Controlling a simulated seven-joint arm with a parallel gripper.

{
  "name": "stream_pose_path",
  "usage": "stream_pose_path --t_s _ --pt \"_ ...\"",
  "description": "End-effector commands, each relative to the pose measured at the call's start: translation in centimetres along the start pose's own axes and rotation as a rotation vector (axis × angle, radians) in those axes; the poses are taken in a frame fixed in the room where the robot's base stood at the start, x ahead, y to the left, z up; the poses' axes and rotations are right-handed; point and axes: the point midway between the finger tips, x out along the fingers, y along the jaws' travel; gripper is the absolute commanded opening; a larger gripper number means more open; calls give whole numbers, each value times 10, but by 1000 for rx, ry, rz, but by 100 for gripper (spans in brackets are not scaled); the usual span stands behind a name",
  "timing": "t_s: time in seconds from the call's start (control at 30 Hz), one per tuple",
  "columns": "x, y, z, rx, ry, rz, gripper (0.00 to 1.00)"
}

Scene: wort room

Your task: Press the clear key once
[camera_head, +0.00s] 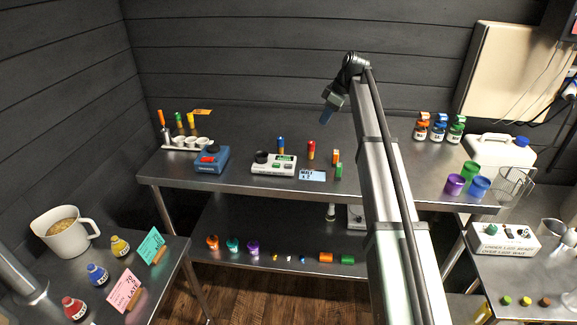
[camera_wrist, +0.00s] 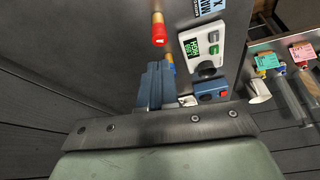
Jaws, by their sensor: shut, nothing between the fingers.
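The white device (camera_head: 266,168) stands on the middle steel table, with a dark round well at its left and a green display with small keys at its right. In the wrist view the same white device (camera_wrist: 198,31) shows a lit green display (camera_wrist: 192,48) and two green keys (camera_wrist: 213,43) beside it. The key labels are too small to read, so I cannot tell which is the clear key. My gripper (camera_head: 325,117) is shut and empty, high above the table and right of the device. Its blue fingers (camera_wrist: 154,70) show in the wrist view, apart from the device.
A blue device (camera_head: 212,160) with a red part stands left of the white one. Bottles (camera_head: 438,132) and coloured cups (camera_head: 466,183) stand at the right.

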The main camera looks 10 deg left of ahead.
Motion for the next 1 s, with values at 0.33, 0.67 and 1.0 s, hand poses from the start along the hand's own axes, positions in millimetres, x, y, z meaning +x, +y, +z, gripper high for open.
stream_pose_path --t_s 0.33,0.67,1.0 --pt "0 0 0 0 0 0 0" --pt "24 -32 -45 -62 -1 -28 0" --pt "58 -118 -66 -131 -5 -30 0"
